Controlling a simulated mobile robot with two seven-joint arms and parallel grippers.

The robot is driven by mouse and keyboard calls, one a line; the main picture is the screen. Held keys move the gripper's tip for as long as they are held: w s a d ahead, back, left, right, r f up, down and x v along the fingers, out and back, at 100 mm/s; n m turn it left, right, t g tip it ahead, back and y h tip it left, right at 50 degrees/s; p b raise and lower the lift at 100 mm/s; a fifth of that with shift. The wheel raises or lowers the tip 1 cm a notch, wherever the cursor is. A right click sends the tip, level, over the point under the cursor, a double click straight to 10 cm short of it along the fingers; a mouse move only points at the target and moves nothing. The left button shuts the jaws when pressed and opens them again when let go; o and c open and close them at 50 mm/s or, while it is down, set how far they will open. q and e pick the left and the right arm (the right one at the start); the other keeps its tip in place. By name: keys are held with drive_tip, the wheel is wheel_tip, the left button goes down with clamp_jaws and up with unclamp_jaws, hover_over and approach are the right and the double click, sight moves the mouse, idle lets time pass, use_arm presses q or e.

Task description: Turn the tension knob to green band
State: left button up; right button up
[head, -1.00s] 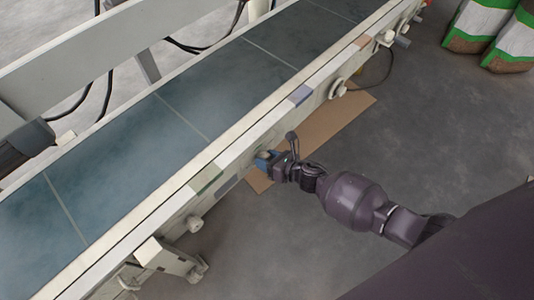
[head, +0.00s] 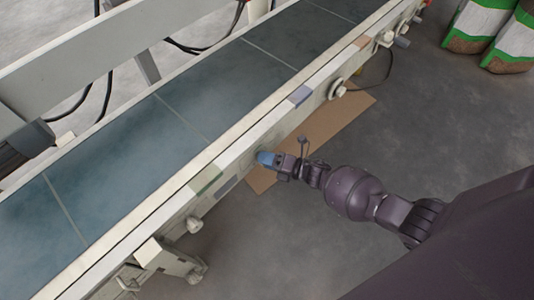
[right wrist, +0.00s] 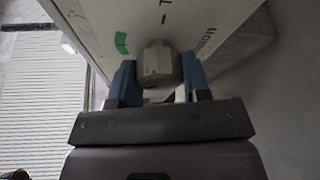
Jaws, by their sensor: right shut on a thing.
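The tension knob (right wrist: 157,63) is a pale, blocky knob on the conveyor's side panel in the right wrist view. My right gripper (right wrist: 157,82) is shut on it, one blue finger on each side. A green band (right wrist: 121,43) is on the panel, to the left of the knob and apart from it. I cannot make out where the knob points. In the head view my right gripper (head: 268,159) is at the conveyor's near side, and its blue finger hides most of the knob. My left gripper is not in view.
The conveyor (head: 185,115) with its blue-green belt runs diagonally across the head view. A cardboard sheet (head: 325,135) lies on the floor beside it. Green and white sacks (head: 482,28) stand at the top right. The grey floor at the right is otherwise largely clear.

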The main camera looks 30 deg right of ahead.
drive_tip(key=m+t+y, duration=0.1)
drive_tip(key=m, duration=0.3)
drive_tip(key=shift+y, duration=0.3)
drive_tip(key=shift+f+m+t+y, duration=0.1)
drive_tip(key=shift+m+t+y, duration=0.4)
drive_tip(key=shift+m, duration=1.5)
drive_tip(key=shift+t+h, duration=0.3)
drive_tip(key=shift+t, duration=0.1)
drive_tip(key=o, duration=0.9)
drive_tip(key=v, duration=1)
drive_tip(key=shift+s+d, duration=0.3)
